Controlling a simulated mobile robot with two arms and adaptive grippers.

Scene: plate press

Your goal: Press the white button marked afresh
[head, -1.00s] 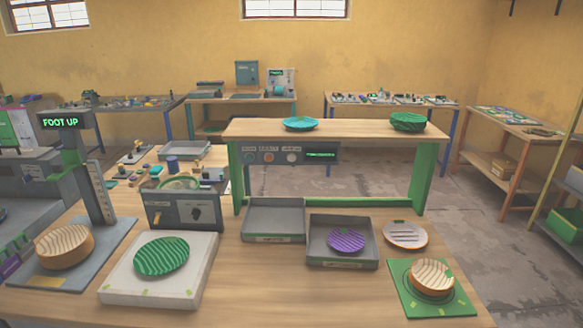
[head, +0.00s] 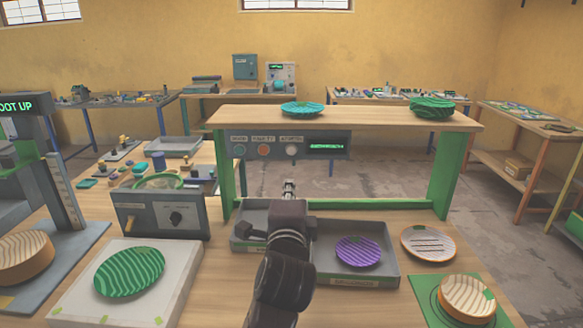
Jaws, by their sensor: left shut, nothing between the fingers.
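The white button (head: 292,151) is the rightmost of three round buttons on a grey panel (head: 340,146) under the raised wooden shelf. A teal button (head: 239,151) and an orange-red button (head: 264,151) sit to its left. The small labels above them are too blurred to read surely. A green lit display is to the right of the white button. My left gripper (head: 289,184) is shut and empty, below the white button and in front of the panel, apart from it. My right gripper is not in view.
Two grey trays stand below the shelf; the right tray (head: 388,268) holds a purple plate (head: 358,251). Shelf legs (head: 446,176) flank the panel.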

